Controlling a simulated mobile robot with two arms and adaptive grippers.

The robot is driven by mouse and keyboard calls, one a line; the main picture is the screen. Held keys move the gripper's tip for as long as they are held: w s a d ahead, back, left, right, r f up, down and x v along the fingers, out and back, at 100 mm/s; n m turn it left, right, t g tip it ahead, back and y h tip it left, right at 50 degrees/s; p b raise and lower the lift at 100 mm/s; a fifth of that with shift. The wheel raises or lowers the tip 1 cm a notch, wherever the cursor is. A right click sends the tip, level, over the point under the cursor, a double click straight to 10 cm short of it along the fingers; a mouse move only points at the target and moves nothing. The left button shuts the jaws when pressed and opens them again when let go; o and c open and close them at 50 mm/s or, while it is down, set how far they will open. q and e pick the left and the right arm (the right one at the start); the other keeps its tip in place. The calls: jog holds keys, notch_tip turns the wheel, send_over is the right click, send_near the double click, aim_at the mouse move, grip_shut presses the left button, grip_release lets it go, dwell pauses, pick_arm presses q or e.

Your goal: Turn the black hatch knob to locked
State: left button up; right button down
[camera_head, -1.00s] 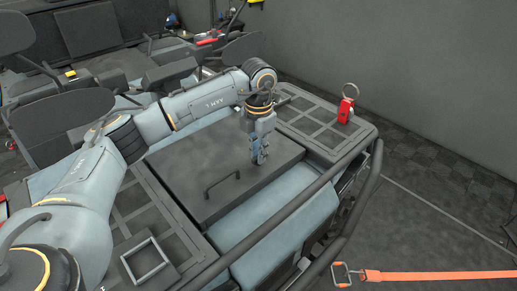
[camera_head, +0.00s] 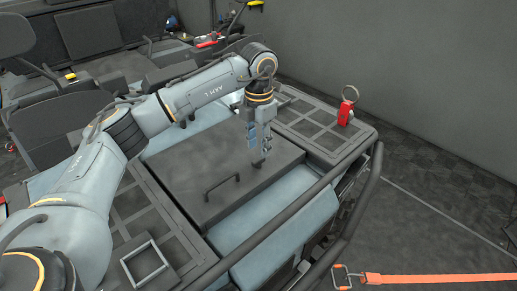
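The dark hatch lid (camera_head: 205,170) lies flat in the middle of the vehicle's rear deck, with a black bar handle (camera_head: 222,187) on it. My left gripper (camera_head: 259,155) points straight down over the lid's right part, to the right of the handle. Its two fingers show side by side with a gap between them. I cannot make out the black knob; it may be hidden at or behind the fingertips. I cannot tell whether the fingers touch the lid. My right gripper is not in view.
A red tag with a metal ring (camera_head: 346,108) stands on the right grid panel (camera_head: 310,125). A black tube rail (camera_head: 300,200) runs along the near edge. A square frame (camera_head: 146,262) sits at the near left. An orange strap (camera_head: 430,278) lies at lower right.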

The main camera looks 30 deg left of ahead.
pick_arm(q)
notch_tip(320, 180, up, 8)
jog(key=shift+r, duration=0.15)
dwell(0.6)
